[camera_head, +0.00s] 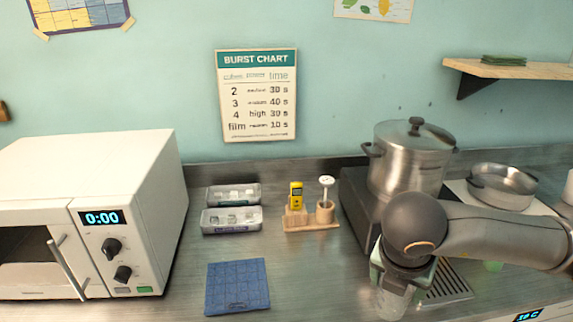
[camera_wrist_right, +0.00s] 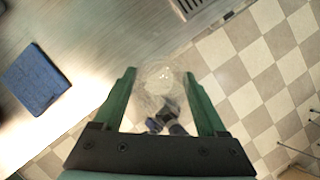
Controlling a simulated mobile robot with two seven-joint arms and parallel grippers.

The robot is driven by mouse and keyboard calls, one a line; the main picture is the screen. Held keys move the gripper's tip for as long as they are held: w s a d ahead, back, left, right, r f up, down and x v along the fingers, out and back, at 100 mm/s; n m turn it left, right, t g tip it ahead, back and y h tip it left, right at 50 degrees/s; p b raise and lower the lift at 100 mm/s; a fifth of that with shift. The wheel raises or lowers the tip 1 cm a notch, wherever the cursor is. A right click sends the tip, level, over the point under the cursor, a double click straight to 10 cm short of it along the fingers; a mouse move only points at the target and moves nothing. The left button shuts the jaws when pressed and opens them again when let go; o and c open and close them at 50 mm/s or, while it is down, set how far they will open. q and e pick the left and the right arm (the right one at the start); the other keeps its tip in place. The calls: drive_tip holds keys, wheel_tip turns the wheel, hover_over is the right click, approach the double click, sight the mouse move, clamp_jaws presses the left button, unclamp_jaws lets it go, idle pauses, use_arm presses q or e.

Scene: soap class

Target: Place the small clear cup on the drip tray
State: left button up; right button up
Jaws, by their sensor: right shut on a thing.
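The small clear cup (camera_head: 393,302) is in my right gripper (camera_head: 402,274), below its fingers in the head view. In the right wrist view the clear cup (camera_wrist_right: 157,88) sits between the two green fingers of my right gripper (camera_wrist_right: 160,74), which is shut on it. The drip tray (camera_head: 450,284) is a dark slotted grate on the counter, just right of the cup in the head view and partly hidden by my right gripper. A corner of the drip tray (camera_wrist_right: 205,9) also shows at the top of the right wrist view. My left gripper is out of view.
A stainless pot (camera_head: 410,160) stands behind my right arm, with a pan (camera_head: 502,186) to its right. A blue cloth (camera_head: 238,287) lies left of the cup. Checkered floor (camera_wrist_right: 250,75) shows beyond the counter edge.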

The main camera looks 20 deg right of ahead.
drive_tip(key=n, duration=0.2)
drive_tip(key=a+n+t+y, duration=0.1)
drive_tip(key=n, duration=0.1)
drive_tip(key=w+n, duration=0.1)
drive_tip(key=n, duration=0.1)
drive_tip(key=shift+a+f+t+y, duration=0.15)
drive_tip(key=shift+f+t+y, duration=0.15)
drive_tip(key=shift+f+y, duration=0.1)
drive_tip(key=w+a+m+g+y+p, duration=0.1)
drive_tip(key=w+a+m+g, duration=0.3)
drive_tip(key=m, duration=1.2)
drive_tip(key=w+a+m+g+y+p, duration=0.1)
drive_tip(key=w+a+m+g, duration=0.3)
drive_tip(key=m, duration=1.2)
drive_tip(key=shift+n+g, duration=0.4)
drive_tip(key=s+f, duration=0.1)
drive_tip(key=s, duration=0.2)
drive_tip(key=s+a+f, duration=0.1)
drive_tip(key=s, duration=0.1)
drive_tip(key=shift+s+a+f, duration=0.1)
drive_tip(key=shift+f, duration=0.2)
